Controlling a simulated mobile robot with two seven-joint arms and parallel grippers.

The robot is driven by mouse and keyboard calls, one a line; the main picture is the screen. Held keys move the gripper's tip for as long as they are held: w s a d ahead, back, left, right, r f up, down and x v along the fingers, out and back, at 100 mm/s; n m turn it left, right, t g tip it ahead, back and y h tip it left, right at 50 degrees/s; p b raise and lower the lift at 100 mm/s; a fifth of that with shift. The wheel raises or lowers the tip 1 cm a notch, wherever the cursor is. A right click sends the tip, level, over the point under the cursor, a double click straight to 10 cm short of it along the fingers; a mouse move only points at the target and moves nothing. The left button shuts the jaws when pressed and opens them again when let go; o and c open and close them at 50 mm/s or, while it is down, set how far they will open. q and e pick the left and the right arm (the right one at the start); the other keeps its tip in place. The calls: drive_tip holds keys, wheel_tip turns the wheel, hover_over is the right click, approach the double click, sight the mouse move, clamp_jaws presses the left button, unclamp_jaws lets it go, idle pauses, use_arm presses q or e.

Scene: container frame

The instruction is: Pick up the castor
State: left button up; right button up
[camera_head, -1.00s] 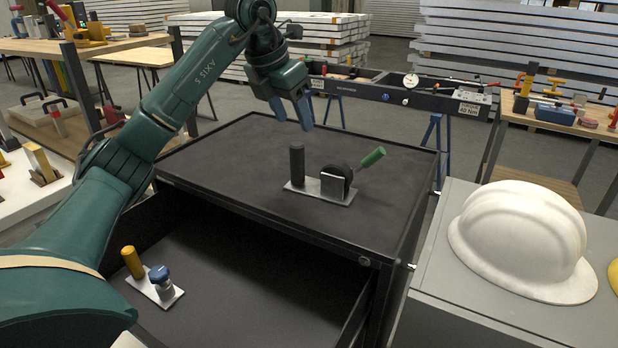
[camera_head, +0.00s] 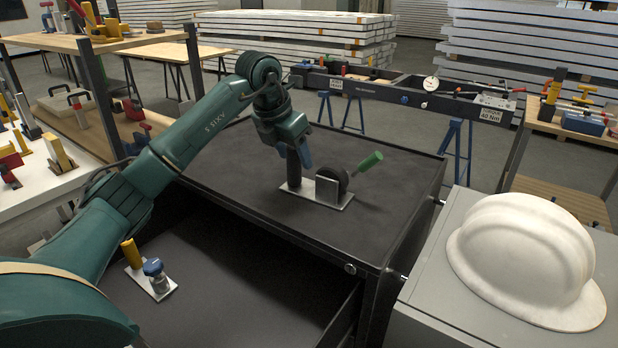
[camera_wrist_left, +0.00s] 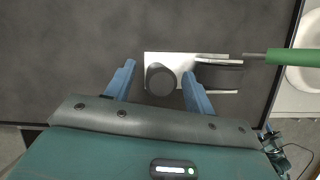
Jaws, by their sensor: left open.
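The castor (camera_head: 328,193) lies on the black cabinet top (camera_head: 375,215). It has a silver plate, an upright black post (camera_head: 293,172), a black wheel beside a silver bracket, and a green handle (camera_head: 370,161) slanting up to the right. My left gripper (camera_head: 299,160) is open at the post. In the left wrist view its blue fingers (camera_wrist_left: 160,68) are on either side of the round post top (camera_wrist_left: 160,80), with visible gaps. The silver plate (camera_wrist_left: 170,58) and green handle (camera_wrist_left: 290,56) show beyond. The right gripper is not in view.
An open drawer (camera_head: 225,270) below holds a small plate with a yellow post (camera_head: 132,253) and a blue-topped knob (camera_head: 154,268). A white helmet (camera_head: 525,260) sits on a grey cabinet at right. The cabinet top around the castor is clear.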

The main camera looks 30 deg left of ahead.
use_arm(q)
drive_tip(key=shift+x, duration=1.45)
drive_tip(key=shift+c, duration=0.4)
clamp_jaws()
drive_tip(key=shift+r, duration=0.15)
